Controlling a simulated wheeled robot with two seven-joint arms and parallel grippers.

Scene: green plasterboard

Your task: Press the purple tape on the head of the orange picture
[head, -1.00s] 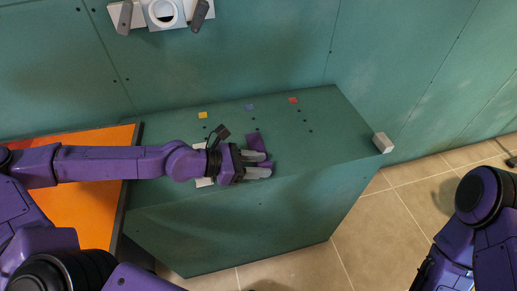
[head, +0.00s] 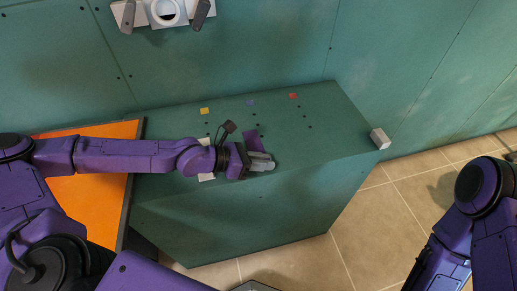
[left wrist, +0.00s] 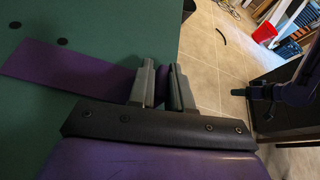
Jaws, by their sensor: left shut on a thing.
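The purple tape (head: 251,140) is a flat strip over the green worktop. In the left wrist view the tape (left wrist: 60,72) runs in from the left and passes between the finger tips. My left gripper (head: 266,163) is shut on one end of it near the worktop's front edge; its two fingers also show in the left wrist view (left wrist: 162,80). The orange picture (head: 95,200) lies to the left, partly hidden under my left arm. My right arm shows at the lower right; its gripper is outside the view.
Small yellow (head: 205,111), blue (head: 250,102) and red (head: 293,96) squares lie at the back of the green worktop (head: 325,135). A white block (head: 380,138) sits at its right corner. A white piece (head: 206,174) is partly under my arm. Open tiled floor is to the right.

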